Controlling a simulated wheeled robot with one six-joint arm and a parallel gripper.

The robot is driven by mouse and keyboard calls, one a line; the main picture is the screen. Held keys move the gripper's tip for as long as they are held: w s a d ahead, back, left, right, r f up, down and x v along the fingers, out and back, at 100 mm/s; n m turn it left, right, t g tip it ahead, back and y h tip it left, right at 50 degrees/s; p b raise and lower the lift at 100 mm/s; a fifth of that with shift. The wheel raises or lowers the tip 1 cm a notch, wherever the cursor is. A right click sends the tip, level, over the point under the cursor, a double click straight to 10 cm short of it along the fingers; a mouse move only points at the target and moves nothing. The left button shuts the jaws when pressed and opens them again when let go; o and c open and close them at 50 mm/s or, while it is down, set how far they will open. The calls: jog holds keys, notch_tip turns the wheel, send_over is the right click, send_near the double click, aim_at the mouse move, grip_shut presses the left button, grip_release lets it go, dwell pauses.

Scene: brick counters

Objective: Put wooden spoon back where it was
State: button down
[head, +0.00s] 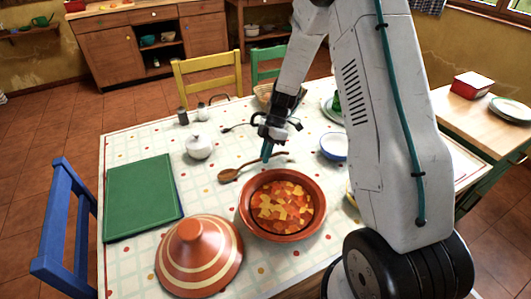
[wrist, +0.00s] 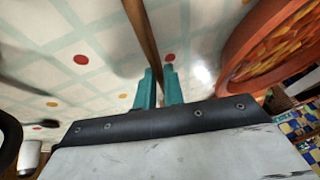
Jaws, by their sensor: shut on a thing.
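The wooden spoon (head: 229,175) is at the middle of the table, its bowl to the left and its handle running right, behind the food-filled tagine base. My gripper (head: 266,158) points down with its teal fingers at the spoon's handle. In the wrist view the handle (wrist: 143,35) runs down between the two teal fingertips (wrist: 157,78), which are shut on it. The spoon is on or just above the tablecloth; I cannot tell which.
The orange tagine base (head: 283,232) with food is close in front of the spoon. A striped tagine lid (head: 199,258), green board (head: 143,198), white lidded pot (head: 199,147) and white-blue bowl (head: 335,147) stand around. Clear cloth lies left of the spoon.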

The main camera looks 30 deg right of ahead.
jog(key=c, duration=1.4)
grip_release()
jog(key=v, duration=0.7)
jog(key=shift+r, duration=0.35)
jog(key=shift+d, duration=0.15)
